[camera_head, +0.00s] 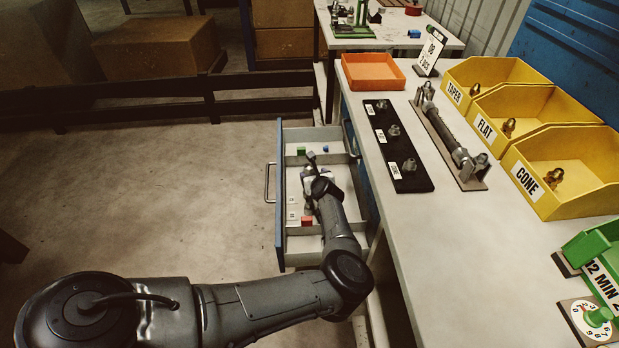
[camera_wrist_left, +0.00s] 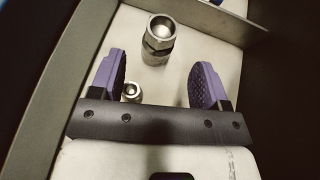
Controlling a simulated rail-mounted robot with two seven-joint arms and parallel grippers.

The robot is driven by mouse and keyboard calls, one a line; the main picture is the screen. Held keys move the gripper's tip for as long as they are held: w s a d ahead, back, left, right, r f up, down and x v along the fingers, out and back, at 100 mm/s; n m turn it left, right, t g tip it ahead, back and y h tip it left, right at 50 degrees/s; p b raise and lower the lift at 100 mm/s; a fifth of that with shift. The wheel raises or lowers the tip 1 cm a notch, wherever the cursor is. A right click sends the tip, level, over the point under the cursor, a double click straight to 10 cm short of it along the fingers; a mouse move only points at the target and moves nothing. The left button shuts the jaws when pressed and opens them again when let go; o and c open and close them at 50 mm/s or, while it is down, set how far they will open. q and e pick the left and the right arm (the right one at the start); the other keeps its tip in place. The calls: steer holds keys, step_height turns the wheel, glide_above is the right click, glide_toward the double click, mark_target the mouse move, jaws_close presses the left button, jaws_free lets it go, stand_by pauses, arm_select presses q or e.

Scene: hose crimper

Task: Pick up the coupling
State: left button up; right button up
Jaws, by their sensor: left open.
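My left gripper (camera_wrist_left: 157,80) is open, its two purple-padded fingers apart with nothing gripped between them. In the head view my left arm reaches down into the open drawer (camera_head: 281,205), and the wrist hides most of the gripper and what lies under it. In the left wrist view a large metal coupling (camera_wrist_left: 157,40) with a hex body and open round end stands on the pale drawer floor, just past the fingertips. A smaller metal fitting (camera_wrist_left: 131,91) shows beside the left finger, partly hidden by the gripper's bar. My right gripper is not in view.
The drawer has grey dividers and small red (camera_head: 307,220), green and blue blocks. On the bench stand an orange tray (camera_head: 372,72), a black board (camera_head: 413,178) with several fittings, a clamped hose assembly and yellow bins (camera_head: 576,182) marked TAPER, FLAT and CONE.

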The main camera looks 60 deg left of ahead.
mark_target(310, 170)
arm_select(q)
steer(key=shift+w+a+f, duration=0.15)
steer(key=shift+a+f, duration=0.05)
steer(key=shift+a, duration=0.3)
steer(key=b+x, duration=0.3)
steer(key=shift+w+a+f+b, duration=0.15)
steer(key=shift+a+b, duration=0.1)
steer(key=shift+b, duration=0.05)
steer(key=shift+w+a+b, duration=0.15)
steer(key=shift+a+b, duration=0.15)
steer(key=shift+a, duration=0.3)
steer(key=shift+c, duration=0.3)
steer(key=c, duration=1.1)
steer(key=shift+c, duration=0.2)
